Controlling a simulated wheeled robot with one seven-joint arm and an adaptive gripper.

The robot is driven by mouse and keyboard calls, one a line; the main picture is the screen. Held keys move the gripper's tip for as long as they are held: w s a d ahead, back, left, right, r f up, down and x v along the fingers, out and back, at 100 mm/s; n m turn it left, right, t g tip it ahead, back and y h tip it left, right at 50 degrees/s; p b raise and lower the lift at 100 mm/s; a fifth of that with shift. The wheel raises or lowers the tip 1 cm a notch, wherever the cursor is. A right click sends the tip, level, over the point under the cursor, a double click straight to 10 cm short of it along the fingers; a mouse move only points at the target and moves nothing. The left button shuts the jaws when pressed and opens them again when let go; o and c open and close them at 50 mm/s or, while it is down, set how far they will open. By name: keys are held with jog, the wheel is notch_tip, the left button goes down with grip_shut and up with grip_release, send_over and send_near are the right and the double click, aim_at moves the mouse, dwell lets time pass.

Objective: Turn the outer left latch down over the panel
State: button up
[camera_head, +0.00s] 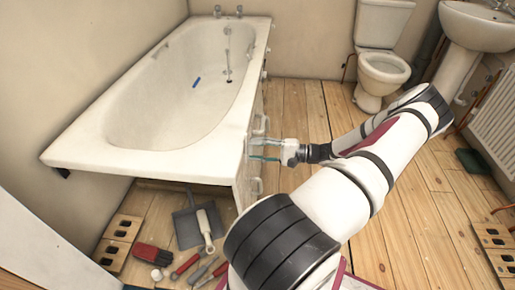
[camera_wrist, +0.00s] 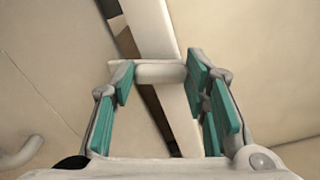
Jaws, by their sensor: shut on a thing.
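My gripper (camera_head: 256,150) reaches the side of the bathtub from the right, close under the rim. In the wrist view my gripper (camera_wrist: 158,78) has its teal-padded fingers on both ends of a short white rounded bar, which I take to be the latch (camera_wrist: 160,72). The fingers are shut on it, and it lies crosswise between the tips. The head view does not show the latch clearly behind the fingers. The pale side panel (camera_head: 242,186) stands below the rim, seen at a steep angle. The wrist view shows broad cream surfaces (camera_wrist: 265,60) around the fingers.
White handles stand out from the panel, one above my gripper (camera_head: 261,125) and one below it (camera_head: 257,186). A dustpan (camera_head: 186,228), a red brush (camera_head: 152,255) and several tools lie on the floor in front. The toilet (camera_head: 381,65) is at the back. Wooden floor (camera_head: 300,105) is clear beyond my arm.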

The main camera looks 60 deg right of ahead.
jog(key=shift+n, duration=1.1)
jog(key=shift+f, duration=0.1)
jog(key=o, duration=1.1)
jog(key=shift+o, duration=0.2)
jog(key=shift+s, duration=0.1)
jog(key=v, duration=1.2)
